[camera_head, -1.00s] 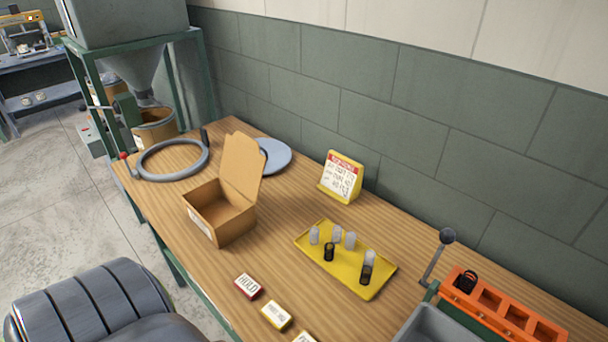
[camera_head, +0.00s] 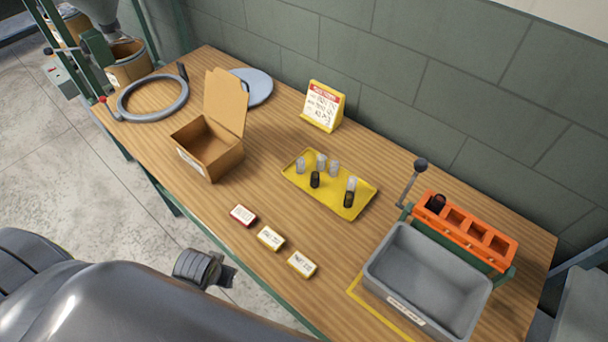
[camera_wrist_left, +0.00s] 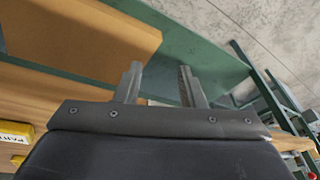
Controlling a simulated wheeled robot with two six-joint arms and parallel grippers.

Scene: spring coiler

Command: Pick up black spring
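Two black springs stand upright on the yellow tray (camera_head: 333,203): one black spring (camera_head: 315,180) near the tray's middle and another black spring (camera_head: 349,199) toward its right end. Several pale grey springs (camera_head: 334,167) stand on the same tray. A dark coil (camera_head: 436,203) sits in the leftmost compartment of the orange rack (camera_head: 462,233). My left gripper (camera_wrist_left: 160,85) shows two fingers apart with nothing between them in the left wrist view. In the head view my left arm is low, off the table's front edge, well away from the tray. My right gripper is not in view.
An open cardboard box (camera_head: 207,150) stands left of the tray. A sign (camera_head: 322,106) stands behind it. Three small labelled blocks (camera_head: 270,238) line the front edge. A grey bin (camera_head: 427,280) and lever (camera_head: 410,183) are at right. Bare wood surrounds the tray.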

